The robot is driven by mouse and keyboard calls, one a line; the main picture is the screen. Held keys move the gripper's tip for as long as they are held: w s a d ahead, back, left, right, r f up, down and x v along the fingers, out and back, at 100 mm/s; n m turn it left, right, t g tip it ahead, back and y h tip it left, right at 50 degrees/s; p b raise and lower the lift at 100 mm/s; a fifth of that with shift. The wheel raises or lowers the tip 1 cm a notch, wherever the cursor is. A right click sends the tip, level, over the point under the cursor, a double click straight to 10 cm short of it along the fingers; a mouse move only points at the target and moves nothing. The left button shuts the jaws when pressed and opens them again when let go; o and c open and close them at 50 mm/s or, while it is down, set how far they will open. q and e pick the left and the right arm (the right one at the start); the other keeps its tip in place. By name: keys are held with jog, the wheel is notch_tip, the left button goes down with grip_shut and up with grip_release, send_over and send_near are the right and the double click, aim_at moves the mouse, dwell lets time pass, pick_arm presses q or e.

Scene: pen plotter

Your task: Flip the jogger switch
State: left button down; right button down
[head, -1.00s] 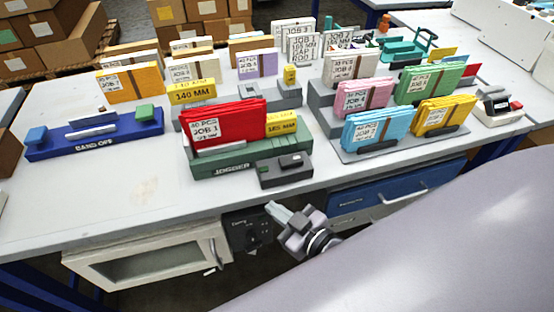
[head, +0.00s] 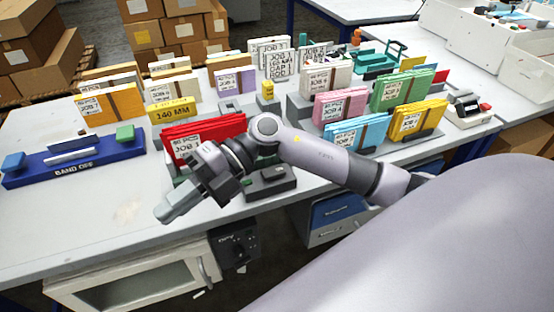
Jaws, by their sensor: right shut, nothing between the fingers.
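The green jogger (head: 177,172) is mostly hidden behind my right arm. It holds a red paper stack (head: 210,128) marked JOB 1. The dark grey switch box (head: 284,185) is at its front right, with a dark rocker switch (head: 272,173) on top. My right gripper (head: 164,212) is shut and empty, pointing down-left in front of the jogger, left of the switch box. I cannot tell whether it touches anything. My left gripper is not in view.
A blue BAND OFF device (head: 75,164) is at the left. Blue (head: 362,130), yellow (head: 424,115) and pink paper stacks stand in holders at the right. A white-framed door (head: 130,281) and a dark control panel (head: 236,247) are below the front edge. The front-left table top is clear.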

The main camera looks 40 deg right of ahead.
jog(key=w+d+f+n+h, duration=0.15)
jog(key=w+d+h, duration=0.25)
jog(key=d+h, duration=0.5)
notch_tip(320, 180, up, 5)
jog(key=m+t+h, duration=0.2)
jog(key=m+h, duration=0.2)
jog(key=h, duration=0.3)
send_over(277, 169)
jog(key=shift+r+n, duration=0.15)
jog(key=shift+n, duration=0.1)
notch_tip(277, 169, down, 14)
jog(key=shift+f+p, duration=0.1)
jog(key=shift+p, duration=0.3)
